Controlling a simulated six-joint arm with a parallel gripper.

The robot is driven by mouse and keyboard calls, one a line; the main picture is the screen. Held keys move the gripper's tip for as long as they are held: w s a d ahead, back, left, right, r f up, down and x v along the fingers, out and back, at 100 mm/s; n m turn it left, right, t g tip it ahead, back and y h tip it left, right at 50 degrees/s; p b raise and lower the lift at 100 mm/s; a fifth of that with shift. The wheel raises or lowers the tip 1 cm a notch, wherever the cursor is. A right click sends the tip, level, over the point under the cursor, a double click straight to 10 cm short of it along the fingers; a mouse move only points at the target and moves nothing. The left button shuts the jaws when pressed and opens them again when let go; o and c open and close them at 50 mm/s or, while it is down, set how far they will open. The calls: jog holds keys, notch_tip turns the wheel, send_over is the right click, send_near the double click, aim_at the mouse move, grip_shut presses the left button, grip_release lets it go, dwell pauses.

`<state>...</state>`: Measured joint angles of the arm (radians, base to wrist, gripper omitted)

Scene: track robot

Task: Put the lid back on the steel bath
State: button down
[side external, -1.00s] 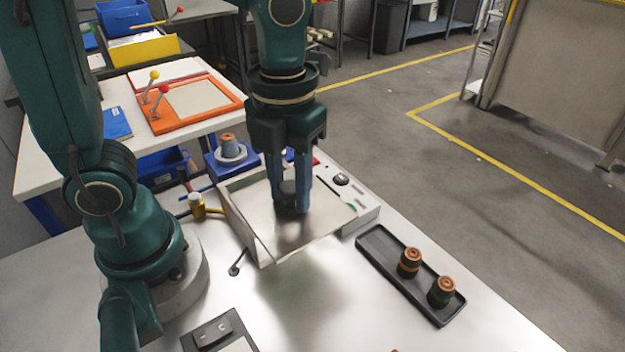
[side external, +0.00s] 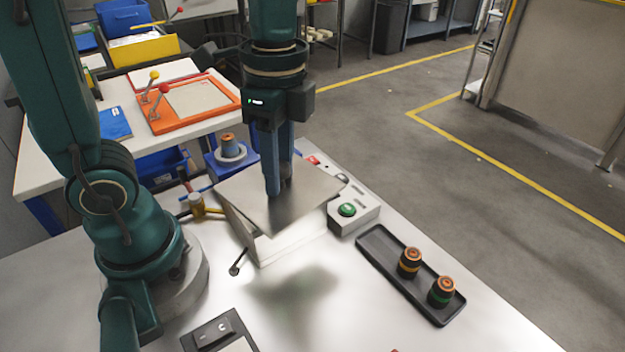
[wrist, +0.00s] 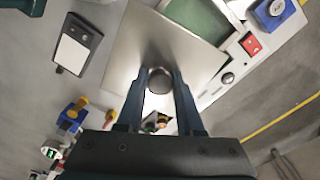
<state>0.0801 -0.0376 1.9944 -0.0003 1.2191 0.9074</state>
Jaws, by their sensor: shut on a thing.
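My gripper (side external: 281,190) is shut on the dark knob of the lid, a flat square steel plate (side external: 312,192). In the wrist view the knob (wrist: 159,82) sits between the two fingers. The lid (wrist: 125,65) is held roughly level above the steel bath (side external: 285,248), turned relative to the bath's edges. The bath's front wall shows under the lid in the side view. In the wrist view part of the bath's greenish inside (wrist: 202,22) is uncovered at the upper right. The lid hides most of the bath's rim.
A control box with a green button (side external: 347,210) and a red switch (side external: 313,160) adjoins the bath's right side. A black tray (side external: 380,262) with two copper-topped coils stands to the right. The front tabletop is mostly clear.

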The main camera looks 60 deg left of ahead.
jog(key=n, duration=0.2)
jog(key=a+n, duration=0.1)
jog(key=n, duration=0.4)
jog(key=shift+w+a+r, duration=0.1)
jog(key=shift+a+r, duration=0.15)
jog(key=shift+r, duration=0.15)
jog(key=n, duration=0.3)
jog(key=a+n, duration=0.1)
jog(key=shift+w+a+r, duration=0.1)
jog(key=shift+r, duration=0.2)
jog(key=n, duration=0.1)
jog(key=a+n, duration=0.1)
jog(key=n, duration=0.1)
jog(key=shift+w+a+r+n, duration=0.1)
jog(key=shift+a+r+n, duration=0.05)
jog(key=shift+r+n, duration=0.2)
jog(key=shift+w+a+r+n, duration=0.1)
jog(key=shift+a+r+n, duration=0.05)
jog(key=shift+a+n, duration=0.5)
jog(key=shift+a+f, duration=0.15)
jog(key=shift+f, duration=3.25)
jog(key=shift+f, duration=0.5)
jog(key=shift+c, duration=2.3)
grip_release()
